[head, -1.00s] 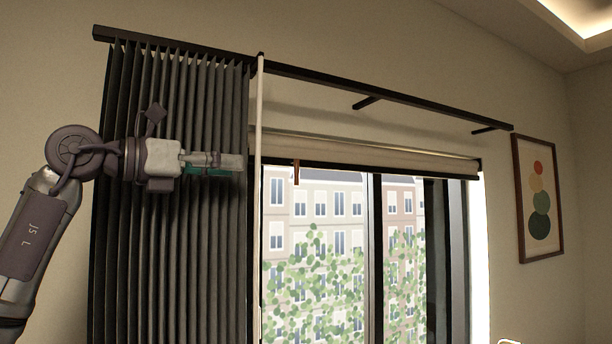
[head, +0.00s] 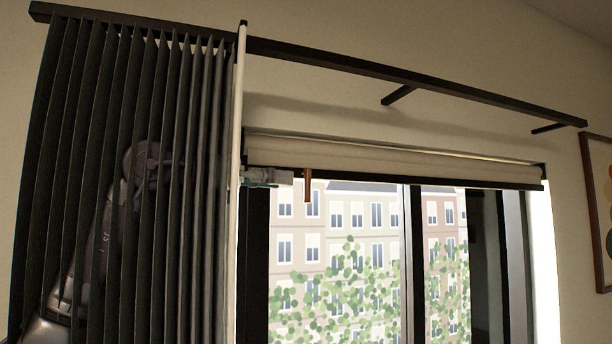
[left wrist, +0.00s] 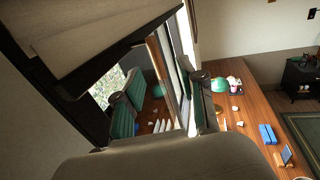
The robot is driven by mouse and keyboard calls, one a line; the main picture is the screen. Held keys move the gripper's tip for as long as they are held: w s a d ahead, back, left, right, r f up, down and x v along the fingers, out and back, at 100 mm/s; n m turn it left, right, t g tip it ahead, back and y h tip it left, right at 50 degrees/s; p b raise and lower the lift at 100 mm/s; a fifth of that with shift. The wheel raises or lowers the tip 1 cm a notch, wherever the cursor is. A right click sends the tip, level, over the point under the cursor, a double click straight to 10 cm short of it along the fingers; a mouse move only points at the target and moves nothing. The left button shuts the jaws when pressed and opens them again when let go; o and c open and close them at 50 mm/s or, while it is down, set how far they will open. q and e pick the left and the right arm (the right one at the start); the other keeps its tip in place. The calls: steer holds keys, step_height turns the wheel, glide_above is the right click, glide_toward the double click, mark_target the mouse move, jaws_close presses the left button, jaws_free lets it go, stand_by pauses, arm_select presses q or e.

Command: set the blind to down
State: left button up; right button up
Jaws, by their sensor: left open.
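The blind (head: 400,166) is a cream roll with a dark bottom bar, rolled up at the top of the window. It also shows large at the upper left of the left wrist view (left wrist: 95,30). A brown pull tab (head: 308,186) hangs from the left end of its bar. My left gripper (head: 285,177) is open, with its fingertips just left of the tab, at about bar height. I cannot tell whether they touch it. Most of my left arm is behind the curtain. My right gripper is not in view.
A dark pleated curtain (head: 120,200) hangs at the left from a black rail (head: 340,66). A pale vertical rod (head: 236,150) stands at its right edge. The window glass (head: 345,270) is uncovered. A wooden counter (left wrist: 250,125) with small objects lies below.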

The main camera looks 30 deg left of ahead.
mark_target(307, 185)
arm_select(q)
steer(key=x, duration=0.2)
steer(key=p+x, duration=0.1)
steer(key=x, duration=0.2)
steer(key=p+x, duration=0.1)
steer(key=x, duration=0.1)
steer(key=shift+w+a+f, duration=0.2)
steer(key=shift+w+a, duration=0.05)
steer(key=shift+w, duration=0.2)
steer(key=shift+d, duration=0.1)
steer(key=shift+w+d, duration=0.1)
steer(key=shift+w, duration=0.15)
steer(key=c, duration=0.7)
jaws_close()
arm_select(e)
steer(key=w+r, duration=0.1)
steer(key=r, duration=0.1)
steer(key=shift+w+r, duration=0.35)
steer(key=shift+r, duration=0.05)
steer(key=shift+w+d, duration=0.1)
